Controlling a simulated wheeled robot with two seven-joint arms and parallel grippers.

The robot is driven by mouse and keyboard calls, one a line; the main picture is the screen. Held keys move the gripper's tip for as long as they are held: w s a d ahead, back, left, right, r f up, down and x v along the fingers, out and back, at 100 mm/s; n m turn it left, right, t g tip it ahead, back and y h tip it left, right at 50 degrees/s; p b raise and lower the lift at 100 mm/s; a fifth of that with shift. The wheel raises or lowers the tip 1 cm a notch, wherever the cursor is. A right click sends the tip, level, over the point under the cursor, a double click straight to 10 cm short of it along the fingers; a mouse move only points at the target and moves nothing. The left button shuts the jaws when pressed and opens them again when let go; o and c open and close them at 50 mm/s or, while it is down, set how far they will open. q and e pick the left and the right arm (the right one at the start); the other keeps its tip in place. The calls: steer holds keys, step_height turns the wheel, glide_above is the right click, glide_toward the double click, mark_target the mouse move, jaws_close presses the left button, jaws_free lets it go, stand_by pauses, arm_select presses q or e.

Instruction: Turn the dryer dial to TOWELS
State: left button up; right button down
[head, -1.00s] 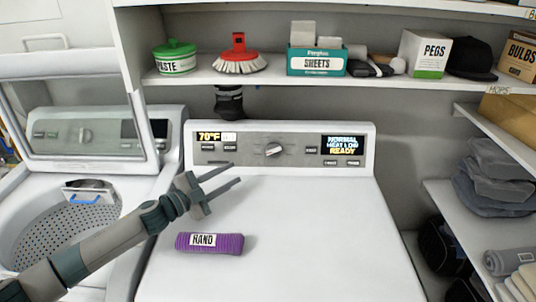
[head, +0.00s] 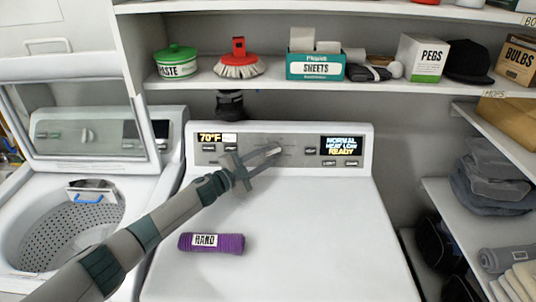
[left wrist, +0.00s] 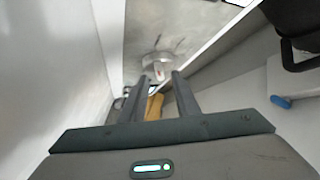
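The dryer (head: 275,225) stands in the middle of the head view, its control panel along the back. The panel display (head: 342,145) reads NORMAL, HEAT LOW, READY; a second display (head: 209,138) reads 70°F. My left gripper (head: 275,152) reaches over the dryer top to the panel's middle, its fingers overlapping the dial there. In the left wrist view the silvery round dial (left wrist: 157,63) lies just beyond and between the two parted fingertips (left wrist: 158,76). The fingers are open; I cannot tell whether they touch the dial. My right gripper is not in view.
A purple rolled cloth (head: 211,243) labelled HAND lies on the dryer top below my left arm. The washer (head: 95,190) with its lid up is at the left. A loaded shelf (head: 390,83) runs above the panel. The right half of the dryer top is clear.

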arm_select(q)
steer(key=shift+x, duration=0.85)
jaws_close()
